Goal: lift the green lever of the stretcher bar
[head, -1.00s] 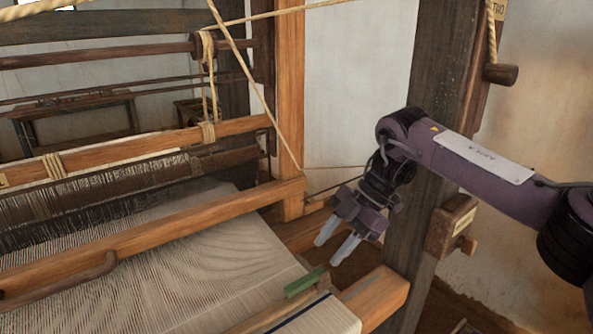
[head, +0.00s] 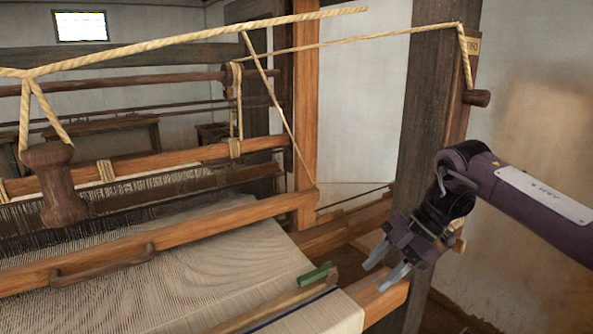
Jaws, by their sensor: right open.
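The green lever (head: 313,275) is a short green block at the right end of the stretcher bar (head: 270,312), a wooden strip lying across the cloth (head: 205,285) near its right edge. My right gripper (head: 390,273) is open and empty, to the right of the lever and apart from it, above the wooden beam end (head: 377,294). Its two pale fingers point down and left. My left gripper is not in view.
A wooden beam with a handle (head: 150,243) crosses the cloth behind the lever. A dark post (head: 430,110) stands behind my right gripper. A wooden pull handle (head: 52,185) hangs from ropes at the left.

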